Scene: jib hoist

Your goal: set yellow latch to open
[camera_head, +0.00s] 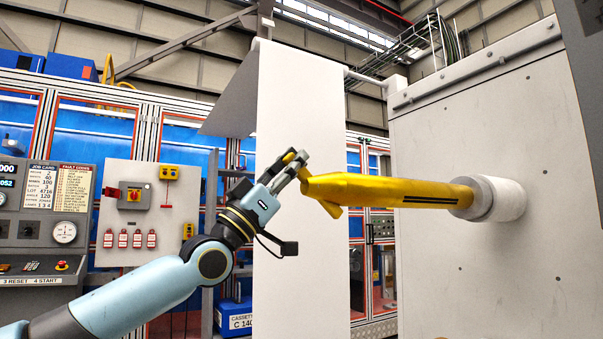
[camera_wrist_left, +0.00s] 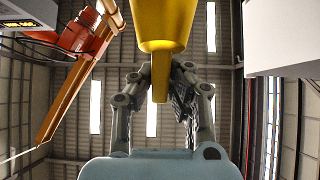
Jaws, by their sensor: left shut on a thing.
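A thick yellow arm (camera_head: 385,190) with black stripes reaches left from a grey collar on the machine's side panel. Its tapered end carries a short yellow lever, which I take for the yellow latch (camera_head: 298,158). My left gripper (camera_head: 295,167) is shut on this lever at the tip. In the left wrist view the narrow yellow tongue of the latch (camera_wrist_left: 160,82) stands between the two grey fingers of the gripper (camera_wrist_left: 160,80), with the wider yellow body above. The fingers partly hide the lever in the head view. My right gripper is not in view.
A white sheet (camera_head: 300,260) hangs behind my gripper. The large grey machine panel (camera_head: 500,270) fills the right side. A control console (camera_head: 40,210) and a lockout board (camera_head: 135,215) stand at left. An orange-red hoist part (camera_wrist_left: 82,35) shows overhead in the wrist view.

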